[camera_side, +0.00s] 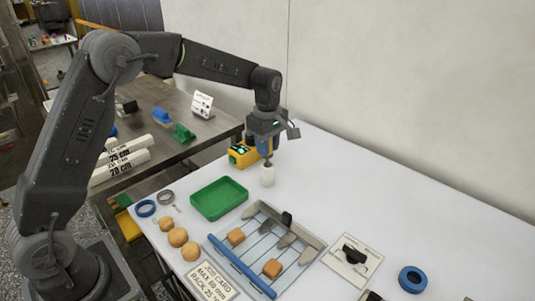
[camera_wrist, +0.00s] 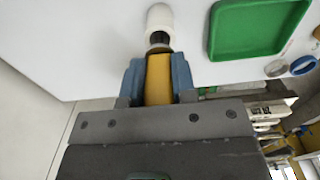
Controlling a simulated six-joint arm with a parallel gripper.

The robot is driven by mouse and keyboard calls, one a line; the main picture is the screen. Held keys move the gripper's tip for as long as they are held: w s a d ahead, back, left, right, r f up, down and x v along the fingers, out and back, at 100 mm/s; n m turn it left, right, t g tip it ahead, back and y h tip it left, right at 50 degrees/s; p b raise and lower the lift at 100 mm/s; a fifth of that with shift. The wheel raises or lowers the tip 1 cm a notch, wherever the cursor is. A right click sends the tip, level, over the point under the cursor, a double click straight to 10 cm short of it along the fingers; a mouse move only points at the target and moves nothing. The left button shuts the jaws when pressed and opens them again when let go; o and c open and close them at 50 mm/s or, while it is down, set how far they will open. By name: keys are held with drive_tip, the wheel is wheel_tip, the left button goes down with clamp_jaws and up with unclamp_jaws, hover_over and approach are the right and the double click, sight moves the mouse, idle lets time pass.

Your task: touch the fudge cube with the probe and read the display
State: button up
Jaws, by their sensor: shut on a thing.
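My gripper (camera_side: 266,145) is shut on a yellow-bodied tool, which looks like the probe (camera_wrist: 158,78), at the back of the white table. The probe's dark neck points at a white rounded piece (camera_side: 267,176), also in the wrist view (camera_wrist: 160,18); I cannot tell whether this is a cap or a stand. A yellow box with a lit green display (camera_side: 241,153) is beside the gripper, its reading too small to make out. Two tan-brown cubes, the likely fudge, lie on the rack tray: one at left (camera_side: 236,237), one nearer the front (camera_side: 272,268). My gripper is well apart from both.
A green tray (camera_side: 219,198) stands between gripper and rack. The rack tray (camera_side: 309,254) also holds grey wedge-like pieces and a blue bar (camera_side: 242,266). Round tan pieces (camera_side: 178,237) lie left; a blue ring (camera_side: 412,279) lies right. The table's back right is clear.

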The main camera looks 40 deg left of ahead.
wheel_tip(320, 180, up, 6)
drive_tip(key=shift+d+r, duration=0.1)
drive_tip(key=s+d+m, duration=0.4)
drive_tip(key=s+d, duration=1.5)
drive_tip(key=d, duration=0.1)
drive_tip(key=shift+s+m, duration=0.2)
drive_tip(key=shift+m, duration=0.1)
wheel_tip(320, 180, down, 6)
drive_tip(key=shift+f, duration=0.25)
drive_tip(key=shift+f, duration=0.4)
drive_tip(key=shift+r, duration=0.1)
idle(1.8)
